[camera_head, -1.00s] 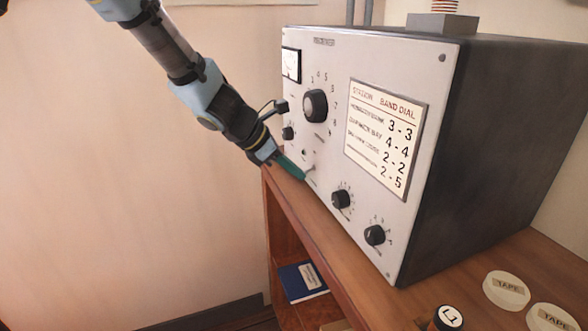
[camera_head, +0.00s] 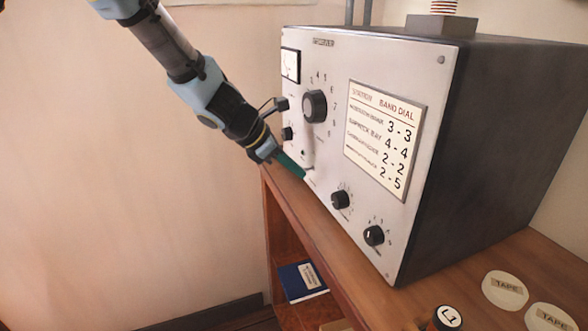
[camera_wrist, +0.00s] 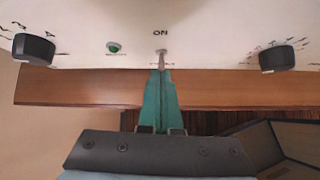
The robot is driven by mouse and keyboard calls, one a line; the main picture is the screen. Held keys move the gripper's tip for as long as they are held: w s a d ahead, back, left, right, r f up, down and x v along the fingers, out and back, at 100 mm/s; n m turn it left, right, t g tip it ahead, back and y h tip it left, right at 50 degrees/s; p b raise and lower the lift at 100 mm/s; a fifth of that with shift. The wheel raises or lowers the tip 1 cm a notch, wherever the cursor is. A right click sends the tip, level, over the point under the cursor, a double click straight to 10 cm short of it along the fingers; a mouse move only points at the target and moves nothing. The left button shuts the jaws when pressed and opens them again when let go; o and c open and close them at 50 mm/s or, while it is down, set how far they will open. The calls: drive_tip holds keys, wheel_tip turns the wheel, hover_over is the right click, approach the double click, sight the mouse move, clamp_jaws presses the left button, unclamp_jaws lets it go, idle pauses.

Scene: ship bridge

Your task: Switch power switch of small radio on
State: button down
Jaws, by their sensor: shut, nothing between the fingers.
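The radio (camera_head: 330,150) is a light-grey panel on a dark box, standing on a wooden shelf. Its power switch (camera_wrist: 161,58) is a small metal lever below an "ON" label in the wrist view. A small green lamp (camera_wrist: 114,47) sits left of it. My gripper (camera_wrist: 161,72) has its teal fingers shut together, tips right at the lower end of the lever; I cannot tell whether they touch. In the head view, my gripper (camera_head: 301,175) reaches the panel's lower left from the left. The fingers partly cover the lever, and its exact position is unclear.
Black knobs (camera_wrist: 34,48) and (camera_wrist: 280,58) flank the switch in the wrist view. The shelf edge (camera_wrist: 80,88) runs just under the panel. A blue book (camera_head: 302,281) lies on a lower shelf. Left of the radio is free.

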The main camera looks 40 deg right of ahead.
drive_tip(key=shift+r, duration=0.2)
drive_tip(key=shift+r+p, duration=0.7)
drive_tip(key=shift+p, duration=0.05)
